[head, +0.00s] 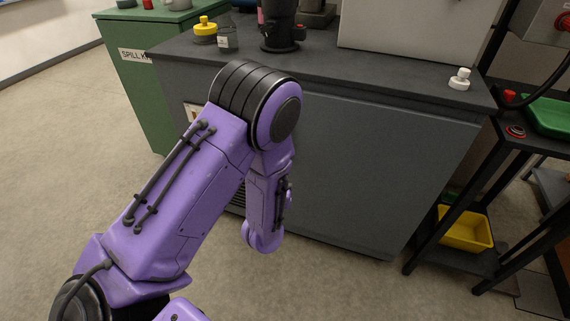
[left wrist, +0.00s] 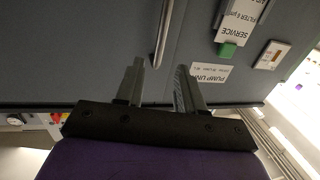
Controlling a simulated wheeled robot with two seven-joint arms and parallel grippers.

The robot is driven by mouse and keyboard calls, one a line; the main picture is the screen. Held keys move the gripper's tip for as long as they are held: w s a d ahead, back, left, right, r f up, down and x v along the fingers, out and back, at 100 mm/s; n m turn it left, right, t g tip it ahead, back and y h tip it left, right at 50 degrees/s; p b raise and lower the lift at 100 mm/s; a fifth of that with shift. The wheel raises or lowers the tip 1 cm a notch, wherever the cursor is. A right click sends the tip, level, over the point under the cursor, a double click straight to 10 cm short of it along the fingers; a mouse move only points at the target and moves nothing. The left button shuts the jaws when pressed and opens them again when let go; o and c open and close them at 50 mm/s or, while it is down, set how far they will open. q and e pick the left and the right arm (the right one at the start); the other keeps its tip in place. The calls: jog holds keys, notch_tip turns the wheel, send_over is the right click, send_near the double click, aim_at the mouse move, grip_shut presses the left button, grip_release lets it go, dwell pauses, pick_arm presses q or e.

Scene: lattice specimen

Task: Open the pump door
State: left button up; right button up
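The pump cabinet has a dark grey front door (head: 360,175), which looks closed and flush in the head view. The same grey front (left wrist: 80,50) fills the upper left wrist view. A metal bar handle (left wrist: 163,32) stands on it. My left gripper (left wrist: 160,78) is open, with its two fingers apart and pointing at the door. The handle's near end lies between the fingertips in the picture; I cannot tell whether they touch it. A "PUMP UNIT" label (left wrist: 211,75) is beside the right finger. In the head view my left arm hides the gripper and handle. My right gripper is not in view.
A "SERVICE" tag (left wrist: 238,25) with a green clip hangs right of the handle, near a small switch plate (left wrist: 272,55). A green spill cabinet (head: 130,85) stands left; a black rack with a yellow bin (head: 466,229) stands right. The floor in front is clear.

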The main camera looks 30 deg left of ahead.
pick_arm(q)
jog(key=x, duration=1)
jog(key=shift+w+a+r, duration=0.2)
jog(key=shift+w+r, duration=0.15)
jog(key=shift+r, duration=0.05)
grip_shut()
